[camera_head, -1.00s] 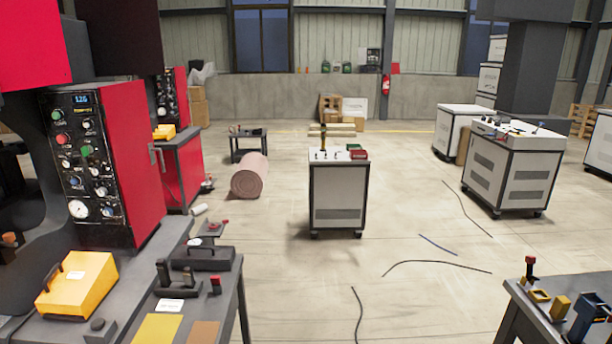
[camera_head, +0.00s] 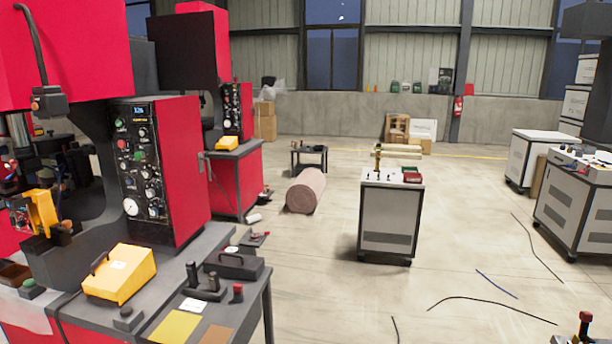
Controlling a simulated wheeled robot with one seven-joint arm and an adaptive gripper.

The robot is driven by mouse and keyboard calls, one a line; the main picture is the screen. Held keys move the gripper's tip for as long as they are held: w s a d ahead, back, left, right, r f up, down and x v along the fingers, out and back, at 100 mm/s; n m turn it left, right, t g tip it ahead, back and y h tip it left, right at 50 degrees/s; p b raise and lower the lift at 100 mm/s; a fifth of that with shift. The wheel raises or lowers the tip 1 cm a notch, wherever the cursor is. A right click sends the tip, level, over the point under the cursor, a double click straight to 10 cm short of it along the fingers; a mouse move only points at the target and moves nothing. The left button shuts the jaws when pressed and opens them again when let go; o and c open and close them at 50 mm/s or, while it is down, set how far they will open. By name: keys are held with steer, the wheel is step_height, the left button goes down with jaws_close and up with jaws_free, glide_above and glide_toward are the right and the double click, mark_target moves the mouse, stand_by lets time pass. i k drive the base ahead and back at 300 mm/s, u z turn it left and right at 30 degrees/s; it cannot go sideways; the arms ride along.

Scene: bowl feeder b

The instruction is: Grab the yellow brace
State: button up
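An upright yellow bracket-like part (camera_head: 41,211) stands at the left press, among dark and coloured machine parts. It may be the yellow brace, but I cannot tell for sure. A yellow box with a dark handle (camera_head: 121,274) sits on the grey bench to its right. My gripper is not in view.
A red press with a control panel (camera_head: 138,175) stands behind the bench (camera_head: 212,240). A black handled case (camera_head: 234,264) and a flat yellow plate (camera_head: 174,327) lie on the bench. A white cart (camera_head: 388,220) and a rolled mat (camera_head: 306,191) stand beyond. Clear floor lies between, with loose cables.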

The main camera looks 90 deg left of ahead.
mark_target(40, 204)
steer(key=u, duration=3.55)
